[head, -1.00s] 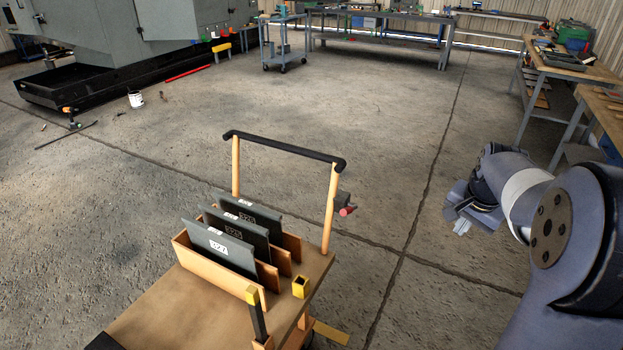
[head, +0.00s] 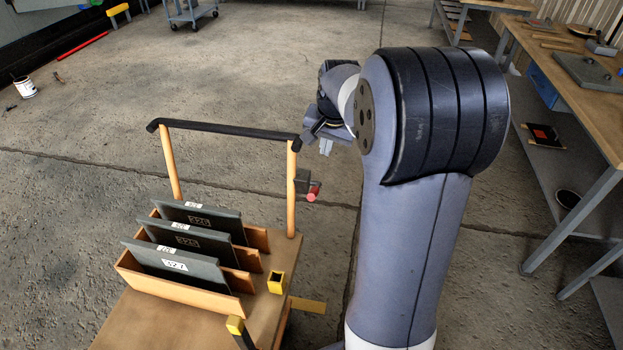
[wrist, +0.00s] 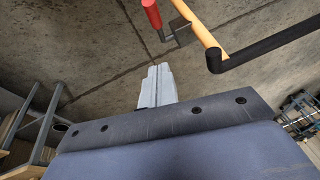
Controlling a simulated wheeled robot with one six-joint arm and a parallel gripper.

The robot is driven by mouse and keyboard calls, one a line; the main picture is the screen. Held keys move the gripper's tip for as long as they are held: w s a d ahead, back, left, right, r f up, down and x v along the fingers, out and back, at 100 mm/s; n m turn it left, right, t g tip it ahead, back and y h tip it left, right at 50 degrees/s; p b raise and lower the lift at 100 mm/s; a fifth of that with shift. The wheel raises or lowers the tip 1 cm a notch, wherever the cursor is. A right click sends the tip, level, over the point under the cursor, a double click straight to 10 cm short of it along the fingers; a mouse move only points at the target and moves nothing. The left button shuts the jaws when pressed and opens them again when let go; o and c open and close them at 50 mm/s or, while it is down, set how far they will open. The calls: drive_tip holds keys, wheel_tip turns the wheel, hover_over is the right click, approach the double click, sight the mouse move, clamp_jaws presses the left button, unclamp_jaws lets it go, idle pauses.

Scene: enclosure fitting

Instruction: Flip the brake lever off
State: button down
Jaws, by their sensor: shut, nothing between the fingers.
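The brake lever (head: 313,193) is a small red-ended handle on a grey bracket, fixed to the right orange post of the cart's push handle. In the wrist view the red lever (wrist: 152,14) shows at the top, beyond the fingertips and apart from them. My gripper (head: 326,146) is shut and empty, above and slightly right of the lever in the head view. Its fingers, pressed together, also show in the wrist view (wrist: 157,86). The cart (head: 130,318) has a wooden deck and a black handle bar (head: 225,129).
A wooden rack (head: 180,298) on the cart holds dark numbered panels (head: 180,262). A yellow-topped socket (head: 277,283) stands on the deck near the handle post. A workbench (head: 575,85) stands at the right.

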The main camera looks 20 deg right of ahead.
drive_tip(key=shift+f, duration=0.1)
drive_tip(key=p, duration=0.2)
hover_over(316, 189)
drive_tip(key=f, duration=1.1)
drive_tip(key=shift+s+d+f, duration=0.2)
drive_tip(key=shift+s+d, duration=0.05)
drive_tip(key=shift+s, duration=0.1)
drive_tip(key=shift+s+a+f, duration=0.25)
drive_tip(key=shift+a+f, duration=0.1)
drive_tip(key=shift+f, duration=0.35)
drive_tip(key=shift+f, duration=0.1)
